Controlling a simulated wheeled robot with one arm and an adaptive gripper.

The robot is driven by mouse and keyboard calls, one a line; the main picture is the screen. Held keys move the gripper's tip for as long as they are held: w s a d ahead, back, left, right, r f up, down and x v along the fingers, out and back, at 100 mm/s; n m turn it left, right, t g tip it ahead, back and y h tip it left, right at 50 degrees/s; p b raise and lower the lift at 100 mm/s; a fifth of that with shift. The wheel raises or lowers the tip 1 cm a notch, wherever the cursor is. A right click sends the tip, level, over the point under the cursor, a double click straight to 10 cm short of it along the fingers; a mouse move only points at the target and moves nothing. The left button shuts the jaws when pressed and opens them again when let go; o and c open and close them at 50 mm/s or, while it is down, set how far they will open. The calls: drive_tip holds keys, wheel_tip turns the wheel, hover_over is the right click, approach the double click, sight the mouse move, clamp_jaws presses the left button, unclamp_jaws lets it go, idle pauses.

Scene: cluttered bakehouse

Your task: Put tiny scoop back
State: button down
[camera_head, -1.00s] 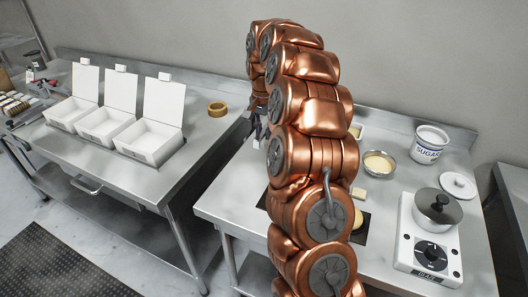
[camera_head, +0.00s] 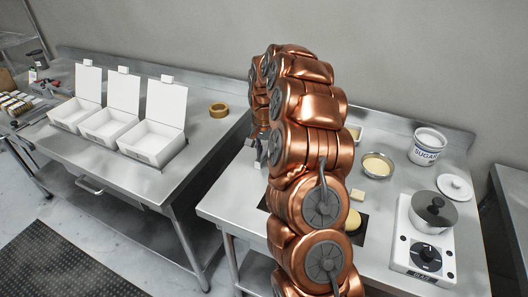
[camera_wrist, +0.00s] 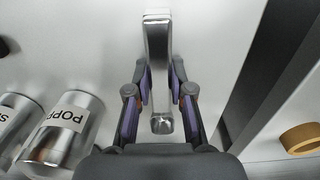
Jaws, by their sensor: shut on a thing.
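My gripper (camera_wrist: 160,100) is shut on a shiny silver metal piece, which looks like the handle of the tiny scoop (camera_wrist: 158,60). I cannot make out the scoop's bowl. In the head view my gripper (camera_head: 262,152) shows only partly at the left of my copper arm, over the left end of the right-hand bench (camera_head: 230,200). The scoop cannot be made out there. A white sugar canister (camera_head: 427,148) stands at the back right, its lid (camera_head: 455,187) lying beside it.
Two metal tins, one reading POPP (camera_wrist: 62,130), lie left of my gripper in the wrist view. A tape roll (camera_head: 218,110) sits on the left bench near white boxes (camera_head: 152,137). A bowl (camera_head: 377,165) and a pot (camera_head: 434,209) on a hotplate are to the right.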

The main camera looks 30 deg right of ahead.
sight(264, 152)
drive_tip(key=shift+f, duration=0.2)
drive_tip(key=c, duration=1)
unclamp_jaws()
drive_tip(key=shift+r, duration=0.1)
drive_tip(key=shift+c, duration=0.2)
drive_tip(key=shift+r, duration=0.1)
wheel_tip(264, 152, up, 10)
drive_tip(key=b, duration=0.2)
drive_tip(key=shift+b, duration=0.4)
drive_tip(key=shift+r, duration=1.1)
drive_tip(key=shift+a, duration=0.15)
